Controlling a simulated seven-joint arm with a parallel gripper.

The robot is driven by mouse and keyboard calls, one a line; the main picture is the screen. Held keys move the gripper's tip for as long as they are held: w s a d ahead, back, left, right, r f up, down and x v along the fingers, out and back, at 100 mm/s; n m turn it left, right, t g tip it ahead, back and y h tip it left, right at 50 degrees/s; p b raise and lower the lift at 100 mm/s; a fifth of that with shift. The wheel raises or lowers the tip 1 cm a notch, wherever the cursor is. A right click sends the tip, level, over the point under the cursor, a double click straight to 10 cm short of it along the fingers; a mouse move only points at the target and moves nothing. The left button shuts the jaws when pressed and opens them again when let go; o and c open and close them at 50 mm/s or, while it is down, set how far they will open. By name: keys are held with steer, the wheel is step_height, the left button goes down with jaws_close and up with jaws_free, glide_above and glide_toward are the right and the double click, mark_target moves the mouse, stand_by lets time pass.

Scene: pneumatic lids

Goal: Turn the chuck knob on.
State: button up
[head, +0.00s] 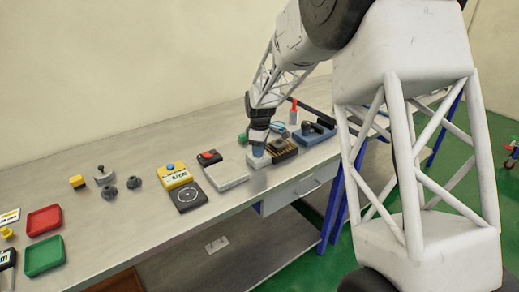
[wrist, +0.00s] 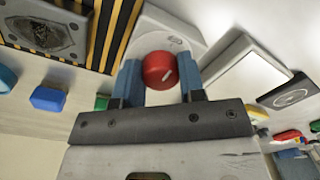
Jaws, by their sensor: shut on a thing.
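The chuck knob (wrist: 160,70) is a round red knob with a short white mark, seen in the wrist view. The mark slants toward the upper right. The knob sits on a pale grey-white housing (wrist: 158,24) with rounded corners. My gripper (wrist: 159,76) has its two blue fingers on either side of the knob and is shut on it. In the head view my gripper (head: 258,152) is low over the housing (head: 258,163) and hides the knob.
A black-and-yellow striped plate (head: 284,150) is close to the right of my gripper. A pale box (head: 227,174) stands just to the left. A yellow-and-black device (head: 182,185) is farther left. Red (head: 44,220) and green (head: 44,255) trays lie at far left.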

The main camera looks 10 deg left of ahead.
steer(key=shift+m, duration=0.3)
steer(key=m, duration=0.8)
steer(key=shift+s+m, duration=0.1)
steer(key=shift+m, duration=0.2)
steer(key=m, duration=0.4)
steer(key=shift+a+m, duration=0.1)
steer(key=shift+m, duration=2.4)
steer(key=o, duration=0.9)
